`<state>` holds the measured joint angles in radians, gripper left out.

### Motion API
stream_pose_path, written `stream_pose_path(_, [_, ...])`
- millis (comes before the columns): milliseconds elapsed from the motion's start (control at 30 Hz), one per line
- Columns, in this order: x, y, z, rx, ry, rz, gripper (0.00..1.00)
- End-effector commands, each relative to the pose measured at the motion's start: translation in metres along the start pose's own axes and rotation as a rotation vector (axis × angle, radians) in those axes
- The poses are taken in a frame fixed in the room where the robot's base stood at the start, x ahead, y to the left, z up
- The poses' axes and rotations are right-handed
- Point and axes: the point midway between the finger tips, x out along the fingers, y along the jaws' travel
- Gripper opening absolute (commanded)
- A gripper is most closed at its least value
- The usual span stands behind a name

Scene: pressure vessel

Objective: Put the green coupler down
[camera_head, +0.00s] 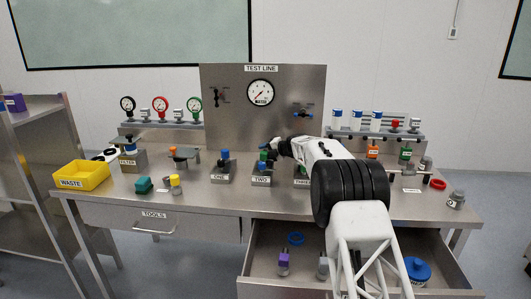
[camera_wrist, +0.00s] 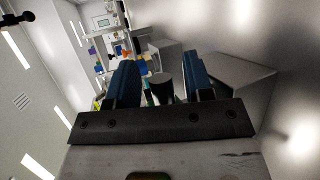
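A green coupler (camera_head: 263,156) shows as a small green patch above the grey block labelled TWO (camera_head: 262,180). My gripper (camera_head: 268,152) is at that block, its blue fingertips beside the green patch. In the wrist view my two blue fingers (camera_wrist: 161,82) stand apart. A dark cylinder (camera_wrist: 162,85) with slivers of green by it shows between them, with gaps visible on both sides. The contact of coupler and block is too small to make out.
Block ONE (camera_head: 222,176) with a blue-topped part is to the left, block THREE (camera_head: 301,181) to the right, partly behind my arm. The TEST LINE panel (camera_head: 228,115) stands behind. A yellow waste bin (camera_head: 82,176) is at the left. An open drawer (camera_head: 262,262) juts out in front.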

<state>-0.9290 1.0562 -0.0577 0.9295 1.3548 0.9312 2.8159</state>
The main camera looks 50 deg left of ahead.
Motion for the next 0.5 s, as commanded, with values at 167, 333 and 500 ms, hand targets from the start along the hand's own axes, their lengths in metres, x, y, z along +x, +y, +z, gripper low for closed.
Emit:
stream_pose_path(167, [0.000, 0.000, 0.000, 0.000, 0.000, 0.000, 0.47])
stream_pose_path(333, [-0.003, 0.003, 0.001, 0.000, 0.000, 0.000, 0.47])
stream_pose_path(500, [-0.013, 0.003, 0.001, 0.000, -0.001, 0.000, 0.47])
